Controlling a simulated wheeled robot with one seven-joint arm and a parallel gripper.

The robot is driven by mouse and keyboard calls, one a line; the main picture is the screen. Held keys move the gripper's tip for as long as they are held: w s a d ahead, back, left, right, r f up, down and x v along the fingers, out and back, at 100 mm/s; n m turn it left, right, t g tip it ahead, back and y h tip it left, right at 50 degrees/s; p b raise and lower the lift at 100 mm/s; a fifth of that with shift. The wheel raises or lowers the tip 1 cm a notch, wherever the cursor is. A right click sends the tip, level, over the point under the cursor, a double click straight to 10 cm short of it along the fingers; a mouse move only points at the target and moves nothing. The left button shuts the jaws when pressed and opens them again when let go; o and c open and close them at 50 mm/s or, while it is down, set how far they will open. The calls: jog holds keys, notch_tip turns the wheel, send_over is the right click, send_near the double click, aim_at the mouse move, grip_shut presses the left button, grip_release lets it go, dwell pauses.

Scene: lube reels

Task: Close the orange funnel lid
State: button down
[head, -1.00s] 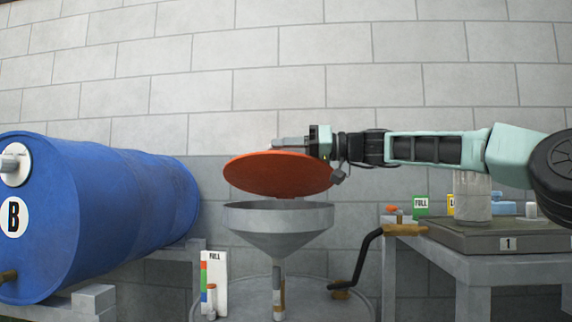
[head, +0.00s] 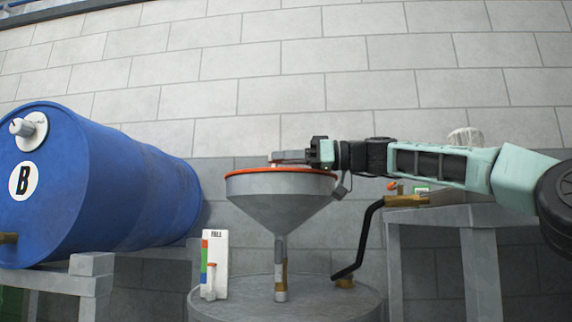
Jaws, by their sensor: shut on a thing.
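The orange funnel lid (head: 250,171) shows as a thin, nearly level disc across the top of the grey funnel (head: 280,195). No gap shows between the lid and the funnel rim from this side. My gripper (head: 287,158) reaches in from the right, just above the middle of the lid. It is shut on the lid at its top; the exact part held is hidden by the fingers.
The funnel stands on a grey drum (head: 250,300). A blue barrel marked B (head: 110,185) lies at left on a stand. A grey bench (head: 450,214) is at right, partly behind my arm.

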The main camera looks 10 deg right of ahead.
jog(key=shift+f, duration=0.35)
jog(key=c, duration=1.1)
grip_release()
jog(key=shift+d, duration=0.1)
jog(key=p+v, duration=0.1)
jog(key=v, duration=1.1)
jog(key=shift+r, duration=0.2)
jog(key=shift+s, duration=0.15)
